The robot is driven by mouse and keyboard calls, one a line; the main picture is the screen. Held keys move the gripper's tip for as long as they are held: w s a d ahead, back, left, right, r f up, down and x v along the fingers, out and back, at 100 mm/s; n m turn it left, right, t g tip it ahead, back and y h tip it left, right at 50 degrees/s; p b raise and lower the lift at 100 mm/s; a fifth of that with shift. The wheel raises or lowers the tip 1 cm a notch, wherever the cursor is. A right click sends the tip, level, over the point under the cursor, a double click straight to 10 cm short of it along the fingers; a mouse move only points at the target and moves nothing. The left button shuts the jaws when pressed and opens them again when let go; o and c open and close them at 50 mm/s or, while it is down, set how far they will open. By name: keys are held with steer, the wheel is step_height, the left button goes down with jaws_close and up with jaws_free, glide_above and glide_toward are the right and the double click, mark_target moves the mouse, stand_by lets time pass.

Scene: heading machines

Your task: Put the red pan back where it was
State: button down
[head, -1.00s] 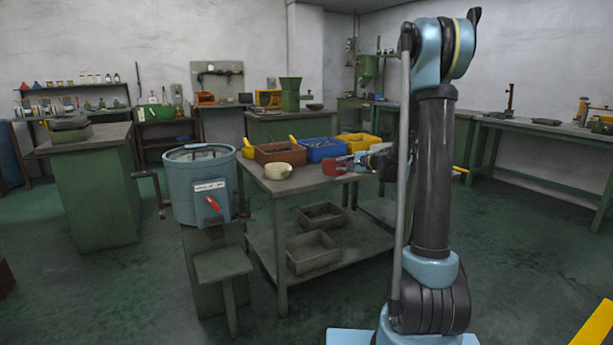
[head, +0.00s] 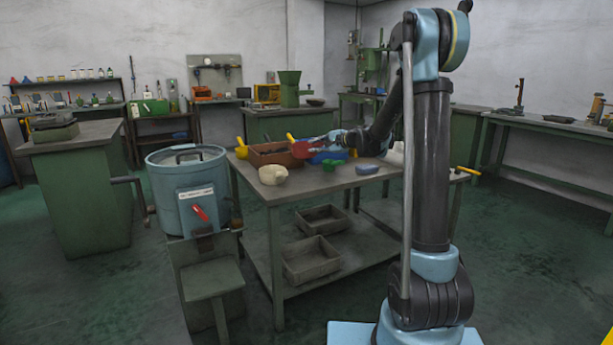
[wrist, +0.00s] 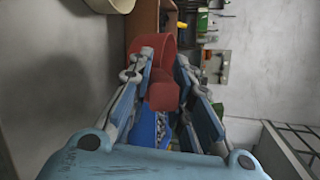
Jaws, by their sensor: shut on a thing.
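The red pan (head: 301,149) is held up at the right end of the brown bin (head: 262,159) on the work table. In the head view I cannot tell whether it touches the bin. My gripper (head: 318,142) comes in from the right and is shut on the pan. In the wrist view the pan (wrist: 160,48) lies at the tips of my gripper (wrist: 164,78), with its red block-like handle part between the fingers. The blue bin (head: 326,157) is behind and below the gripper and partly hidden; it also shows in the wrist view (wrist: 148,130).
On the table (head: 300,187) are a cream lump (head: 272,175), a green scoop (head: 333,165) and a blue-grey piece (head: 367,169). A yellow scoop (head: 241,148) stands left of the brown bin. A blue drum machine (head: 185,185) stands at the table's left.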

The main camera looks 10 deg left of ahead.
steer(key=shift+w+f, duration=0.2)
steer(key=shift+w, duration=0.05)
steer(key=shift+w+f, duration=0.15)
steer(key=shift+f, duration=4.65)
steer(key=c, duration=1.4)
jaws_free()
steer(key=shift+c, duration=0.2)
